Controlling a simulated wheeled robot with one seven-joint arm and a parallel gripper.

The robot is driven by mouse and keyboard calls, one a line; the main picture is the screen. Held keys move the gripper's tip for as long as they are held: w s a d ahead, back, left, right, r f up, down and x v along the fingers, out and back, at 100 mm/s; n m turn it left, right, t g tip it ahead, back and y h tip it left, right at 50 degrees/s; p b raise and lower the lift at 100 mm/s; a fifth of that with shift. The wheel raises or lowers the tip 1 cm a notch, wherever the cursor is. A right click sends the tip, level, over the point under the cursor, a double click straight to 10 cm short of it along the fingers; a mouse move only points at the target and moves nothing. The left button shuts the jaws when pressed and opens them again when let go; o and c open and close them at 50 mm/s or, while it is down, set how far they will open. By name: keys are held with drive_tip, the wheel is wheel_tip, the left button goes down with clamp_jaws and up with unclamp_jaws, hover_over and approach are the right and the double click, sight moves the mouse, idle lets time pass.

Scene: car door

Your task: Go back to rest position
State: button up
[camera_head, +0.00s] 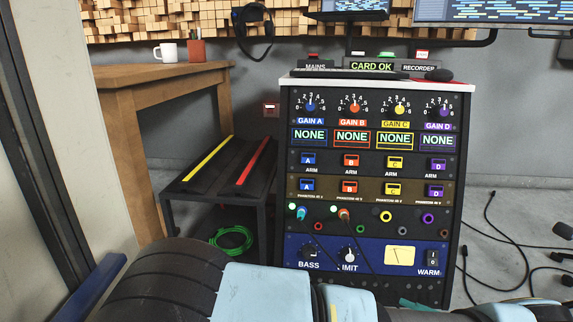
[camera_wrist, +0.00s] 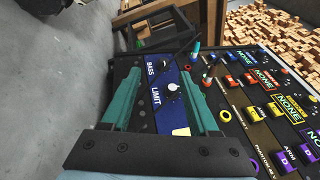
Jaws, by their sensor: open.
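My gripper (camera_wrist: 158,74) shows in the wrist view as two teal fingers, spread apart with nothing between them. They point at the lower blue panel (camera_wrist: 158,98) of the audio rack, with the BASS knob (camera_wrist: 162,66) and LIMIT knob (camera_wrist: 172,88) seen between the fingers. Whether a finger touches the panel cannot be told. In the head view my pale blue and black arm lies across the bottom, in front of the rack (camera_head: 455,200). Only a small teal bit of my gripper shows there, low before the rack; its fingertips are hidden.
A wooden desk (camera_head: 165,75) with a mug (camera_head: 168,52) and pen cup (camera_head: 196,50) stands left. A low black stand (camera_head: 215,185) holds yellow and red strips, with a green cable coil (camera_head: 232,238) below. Black cables (camera_head: 490,235) lie on the floor right. A door frame edges far left.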

drive_tip(key=w+a+r+n+g+h+p, duration=0.2)
drive_tip(key=w+a+r+g+h, duration=0.2)
drive_tip(key=w+a+r+g, duration=0.35)
drive_tip(key=w+a+r+n+g+h+p, duration=0.25)
drive_tip(key=w+a+r+g+h, duration=0.2)
drive_tip(key=a+r, duration=0.45)
drive_tip(key=s+a+r+n+t+h+p, duration=0.2)
drive_tip(key=s+a+r+h, duration=0.15)
drive_tip(key=a+r, duration=0.55)
drive_tip(key=s+a+r+n+t+h+p, duration=0.25)
drive_tip(key=a+r+h, duration=0.25)
drive_tip(key=a+r, duration=0.4)
wheel_tip(320, 180, up, 37)
drive_tip(key=a+p, duration=0.1)
drive_tip(key=p, duration=3.6)
drive_tip(key=shift+s, duration=0.35)
drive_tip(key=shift+f, duration=0.1)
